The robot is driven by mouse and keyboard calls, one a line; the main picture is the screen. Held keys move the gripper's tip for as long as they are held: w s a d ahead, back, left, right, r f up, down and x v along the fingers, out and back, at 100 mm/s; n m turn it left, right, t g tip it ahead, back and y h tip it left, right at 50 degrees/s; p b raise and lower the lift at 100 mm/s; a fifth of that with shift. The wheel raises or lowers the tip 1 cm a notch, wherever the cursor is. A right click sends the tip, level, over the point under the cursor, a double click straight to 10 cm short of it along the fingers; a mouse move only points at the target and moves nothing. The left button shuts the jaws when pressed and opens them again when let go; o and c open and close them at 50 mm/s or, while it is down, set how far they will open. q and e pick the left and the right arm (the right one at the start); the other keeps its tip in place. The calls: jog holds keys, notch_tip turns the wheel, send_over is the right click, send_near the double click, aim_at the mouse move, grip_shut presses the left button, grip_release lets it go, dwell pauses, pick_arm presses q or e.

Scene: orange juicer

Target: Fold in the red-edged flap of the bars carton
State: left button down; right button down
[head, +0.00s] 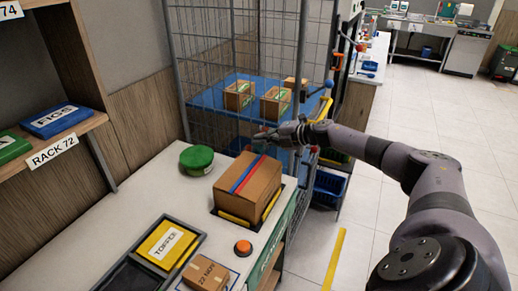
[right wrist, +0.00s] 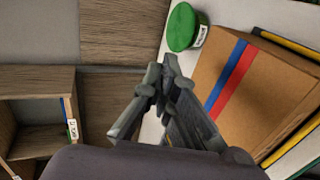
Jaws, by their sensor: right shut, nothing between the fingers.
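The brown carton (head: 262,193) stands on the white counter, in a dark recess or tray with yellow edging. A red stripe (head: 249,175) and a blue stripe (head: 241,173) run side by side across its top. The top looks flat, and I see no flap standing up. The carton also shows in the right wrist view (right wrist: 270,90), with both stripes. I cannot read a label on it. My right gripper (head: 262,136) is shut and empty, beyond and above the carton's far edge. It also shows in the right wrist view (right wrist: 160,80). My left gripper is out of view.
A green round tin (head: 197,160) stands left of the carton. An orange button (head: 243,247), a yellow card (head: 167,244) in a dark tray and a small box (head: 208,273) lie nearer. A wire cage with small cartons (head: 239,95) on a blue shelf (head: 213,101) stands behind.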

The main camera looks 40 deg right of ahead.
notch_tip(320, 180, up, 6)
jog(key=f, duration=0.1)
jog(key=n+g+h+b, duration=0.1)
jog(key=n+g+b, duration=0.75)
jog(key=n, duration=0.75)
send_over(239, 188)
jog(key=a+p, duration=0.1)
jog(key=f+g, duration=0.2)
notch_tip(239, 188, up, 3)
jog(key=s+d+n+h, duration=0.2)
jog(key=h, duration=0.2)
jog(key=shift+g, duration=0.45)
jog(key=f+p, duration=0.1)
jog(key=f, duration=0.3)
jog(key=w+f+p, duration=0.1)
jog(key=f, duration=0.4)
jog(key=w+a+f+p, duration=0.1)
jog(key=f+p, duration=0.1)
jog(key=f, duration=0.2)
jog(key=shift+f, duration=0.45)
